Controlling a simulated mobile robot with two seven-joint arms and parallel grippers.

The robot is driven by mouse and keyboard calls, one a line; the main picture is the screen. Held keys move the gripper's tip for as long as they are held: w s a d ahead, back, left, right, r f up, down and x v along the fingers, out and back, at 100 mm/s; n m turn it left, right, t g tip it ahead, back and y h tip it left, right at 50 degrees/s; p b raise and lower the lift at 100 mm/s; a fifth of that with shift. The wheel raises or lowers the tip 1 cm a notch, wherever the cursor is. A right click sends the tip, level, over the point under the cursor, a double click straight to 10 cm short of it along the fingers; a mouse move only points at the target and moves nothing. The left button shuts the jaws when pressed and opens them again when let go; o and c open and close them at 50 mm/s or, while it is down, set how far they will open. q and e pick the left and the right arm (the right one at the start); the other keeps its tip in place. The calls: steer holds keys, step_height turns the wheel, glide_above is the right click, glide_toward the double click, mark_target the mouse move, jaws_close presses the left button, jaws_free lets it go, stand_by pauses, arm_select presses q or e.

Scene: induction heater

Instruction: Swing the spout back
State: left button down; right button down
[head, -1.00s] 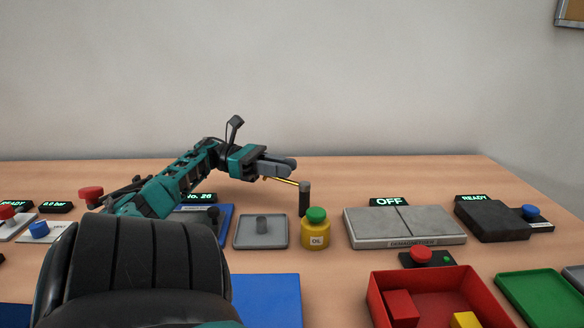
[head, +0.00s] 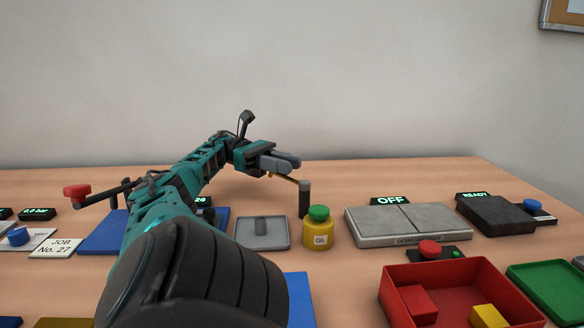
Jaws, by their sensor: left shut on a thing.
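A dark upright post (head: 305,200) stands on the table behind the oil pot. A thin brass spout (head: 290,179) reaches from the top of the post to the left and back. My left gripper (head: 284,162) is shut on the spout, left of the post. Its grey fingers hide the spout's outer end and the exact contact. A yellow oil pot (head: 317,236) with a green lid stands in front of the post. My right gripper is not in view.
A grey tray (head: 244,241) with a peg lies left of the oil pot. The demagnetiser (head: 456,223), showing OFF, stands to the right. A red bin (head: 395,305) with blocks is in front. Bare table lies behind the post.

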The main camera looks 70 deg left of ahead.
arm_select(q)
steer(key=shift+w+r, duration=0.1)
steer(key=shift+r, duration=0.2)
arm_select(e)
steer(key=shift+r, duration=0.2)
arm_select(q)
steer(key=c, duration=1.3)
jaws_free()
steer(key=shift+o, duration=1.4)
steer(key=shift+f, duration=0.15)
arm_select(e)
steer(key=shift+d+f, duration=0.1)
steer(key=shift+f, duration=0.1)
arm_select(q)
step_height(320, 180, up, 20)
steer(key=p, duration=0.8)
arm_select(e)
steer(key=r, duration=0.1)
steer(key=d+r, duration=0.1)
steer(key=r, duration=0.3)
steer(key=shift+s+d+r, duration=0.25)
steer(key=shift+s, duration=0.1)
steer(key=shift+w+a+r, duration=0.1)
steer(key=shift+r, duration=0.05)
